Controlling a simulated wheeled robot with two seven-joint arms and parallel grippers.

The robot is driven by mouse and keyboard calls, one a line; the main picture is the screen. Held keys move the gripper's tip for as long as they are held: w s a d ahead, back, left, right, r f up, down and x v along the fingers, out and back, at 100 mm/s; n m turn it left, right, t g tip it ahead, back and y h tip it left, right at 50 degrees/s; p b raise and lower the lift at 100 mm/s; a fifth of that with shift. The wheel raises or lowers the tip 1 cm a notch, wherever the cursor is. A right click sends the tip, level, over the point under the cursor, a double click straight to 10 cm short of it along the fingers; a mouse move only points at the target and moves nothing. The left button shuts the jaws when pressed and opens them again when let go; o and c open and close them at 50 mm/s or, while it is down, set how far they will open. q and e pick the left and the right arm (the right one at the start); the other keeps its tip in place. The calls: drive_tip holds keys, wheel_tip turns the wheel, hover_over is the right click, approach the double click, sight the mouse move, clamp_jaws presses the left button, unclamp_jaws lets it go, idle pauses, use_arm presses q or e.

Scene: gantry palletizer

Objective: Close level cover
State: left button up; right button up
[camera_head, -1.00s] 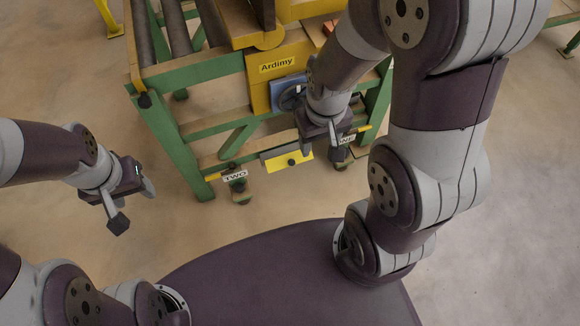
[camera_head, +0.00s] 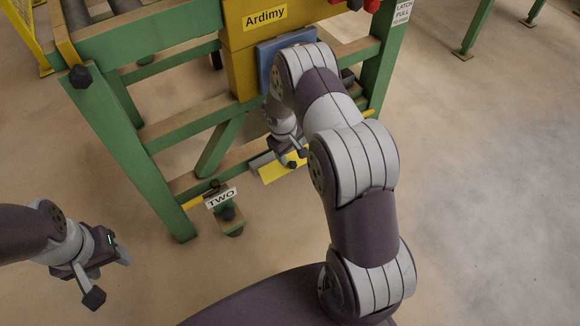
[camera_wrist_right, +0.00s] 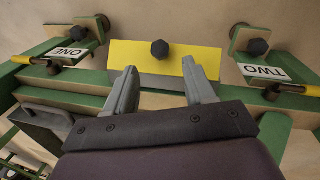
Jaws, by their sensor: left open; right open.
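A yellow plate (camera_head: 268,174) with a black knob is low on the green frame; I cannot tell for certain that it is the level cover. In the right wrist view the yellow plate (camera_wrist_right: 205,62) lies flat in view with its knob (camera_wrist_right: 160,48) near the middle, just beyond the fingertips. My right gripper (camera_wrist_right: 160,75) is open and empty, its two fingers apart below the knob. In the head view my right gripper (camera_head: 290,154) is over the plate and hides part of it. My left gripper (camera_head: 108,276) is open and empty, away from the frame at lower left.
Brackets labelled TWO (camera_head: 221,198) and ONE (camera_wrist_right: 70,54) flank the plate, each with a black knob. The yellow Ardimy housing (camera_head: 240,60) with a blue panel (camera_head: 266,62) is above. A green leg (camera_head: 125,150) stands at left.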

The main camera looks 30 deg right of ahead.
sight(292, 163)
drive_tip(key=f, duration=0.2)
drive_tip(key=f+b, duration=0.1)
drive_tip(key=f, duration=0.1)
drive_tip(key=d+f+b, duration=0.1)
drive_tip(key=f, duration=0.1)
drive_tip(key=shift+w+f, duration=0.2)
use_arm(q)
wheel_tip(292, 163, down, 3)
drive_tip(key=shift+f, duration=0.2)
use_arm(e)
clamp_jaws()
